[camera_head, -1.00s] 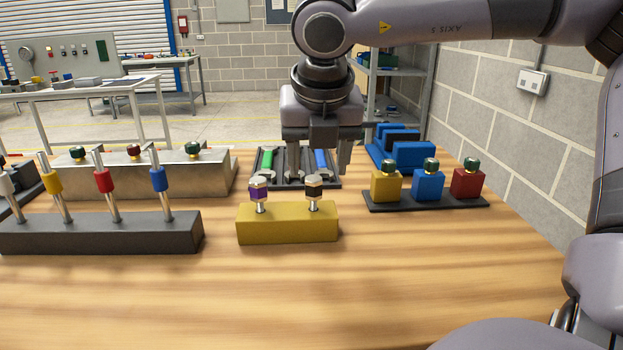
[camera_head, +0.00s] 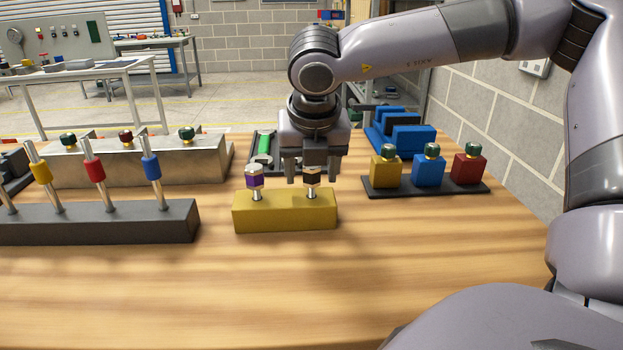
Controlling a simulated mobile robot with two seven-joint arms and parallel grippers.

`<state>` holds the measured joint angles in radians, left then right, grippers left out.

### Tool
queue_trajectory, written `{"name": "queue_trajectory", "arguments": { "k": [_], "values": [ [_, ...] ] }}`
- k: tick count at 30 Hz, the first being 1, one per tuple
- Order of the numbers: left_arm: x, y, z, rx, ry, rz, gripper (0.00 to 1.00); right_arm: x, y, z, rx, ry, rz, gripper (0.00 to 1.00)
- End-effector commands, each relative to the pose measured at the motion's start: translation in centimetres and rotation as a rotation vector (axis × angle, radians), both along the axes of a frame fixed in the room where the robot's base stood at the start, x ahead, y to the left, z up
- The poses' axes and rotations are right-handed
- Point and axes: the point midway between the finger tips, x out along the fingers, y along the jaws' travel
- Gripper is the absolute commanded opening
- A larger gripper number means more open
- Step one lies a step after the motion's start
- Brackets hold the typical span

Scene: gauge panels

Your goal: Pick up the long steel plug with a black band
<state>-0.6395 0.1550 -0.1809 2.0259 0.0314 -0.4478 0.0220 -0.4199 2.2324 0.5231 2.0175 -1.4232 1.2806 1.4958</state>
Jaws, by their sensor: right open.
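The steel plug with a black band (camera_head: 312,178) stands upright in the right hole of a yellow block (camera_head: 284,213). Its shank shows between the head and the block. A similar plug with a purple band (camera_head: 255,183) stands in the left hole. My right gripper (camera_head: 311,176) points down, open and empty, with one finger to each side of the black-banded head in the picture. I cannot tell whether the fingers are around the head or a little behind it. My left gripper is not in view.
A dark block (camera_head: 120,222) with tilted colour-banded rods stands left. A metal block (camera_head: 130,165) with knobs lies behind it. A dark base (camera_head: 425,188) with yellow, blue and red blocks stands right. A tray (camera_head: 258,165) is partly hidden behind my gripper. The front table is clear.

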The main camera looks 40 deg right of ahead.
Motion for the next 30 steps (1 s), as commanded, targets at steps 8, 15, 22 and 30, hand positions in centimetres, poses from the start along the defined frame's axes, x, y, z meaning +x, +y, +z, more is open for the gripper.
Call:
{"name": "queue_trajectory", "arguments": {
  "k": [8, 15, 22, 30],
  "values": [
    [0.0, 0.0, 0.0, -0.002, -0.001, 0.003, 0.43, 0.0, 0.0, 0.0, 0.0, 0.0, 0.0, 0.24],
    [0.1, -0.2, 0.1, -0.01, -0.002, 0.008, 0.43, 0.0, 0.0, 0.1, 0.0, -0.001, 0.0, 0.0],
    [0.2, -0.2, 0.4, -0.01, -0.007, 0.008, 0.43, 0.0, 0.0, 0.6, -0.001, -0.004, -0.001, 0.0],
    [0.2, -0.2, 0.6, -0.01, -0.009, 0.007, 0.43, 0.1, 0.0, 4.2, -0.003, -0.006, -0.001, 0.0]
  ]
}}
